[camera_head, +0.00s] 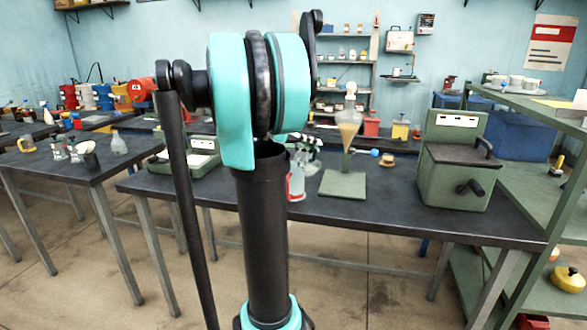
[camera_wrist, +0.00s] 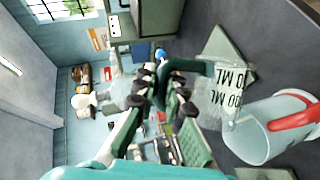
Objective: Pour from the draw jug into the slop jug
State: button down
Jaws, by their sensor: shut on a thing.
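My gripper (camera_wrist: 168,88) is shut on the dark green handle of a clear jug (camera_wrist: 220,95) with black ML marks, which I take to be the draw jug. A pale jug with a red handle (camera_wrist: 258,142), likely the slop jug, stands with its open mouth beside the clear jug. One edge of the clear jug is close to that mouth; I cannot tell how far it is tilted or whether liquid flows. In the head view the red-handled jug (camera_head: 296,183) shows partly behind my arm, and my gripper (camera_head: 308,148) is mostly hidden above it.
The dark bench (camera_head: 400,205) also holds a glass funnel vessel on a green stand (camera_head: 345,184) just right of the jugs. A green machine with a crank (camera_head: 460,165) stands further right. A green instrument (camera_head: 190,158) sits to the left.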

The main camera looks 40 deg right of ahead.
aim_at(316, 153)
jog(key=shift+w+r+n, duration=0.2)
jog(key=shift+w+n, duration=0.1)
jog(key=shift+w, duration=0.25)
jog(key=shift+w+r+n+g+h, duration=0.15)
jog(key=shift+w+r+n+g, duration=0.15)
jog(key=shift+w, duration=0.4)
jog(key=shift+w+r+n+g+h, duration=0.15)
jog(key=shift+w+n+g, duration=0.2)
jog(key=shift+w, duration=0.3)
jog(key=s, duration=0.1)
jog(key=s+f+m+t, duration=0.1)
jog(key=s, duration=0.1)
jog(key=s+m, duration=0.1)
jog(key=shift+s+f, duration=0.2)
jog(key=shift+f, duration=0.05)
jog(key=shift+f+t, duration=0.15)
jog(key=shift+t, duration=0.2)
jog(key=shift+s+f+m+t+y, duration=0.5)
jog(key=shift+s+f+m+t, duration=0.2)
jog(key=shift+s+f+m, duration=0.3)
jog(key=s+f+m+t, duration=0.5)
jog(key=s+f+m, duration=0.2)
jog(key=f, duration=0.3)
jog(key=shift+s, duration=0.7)
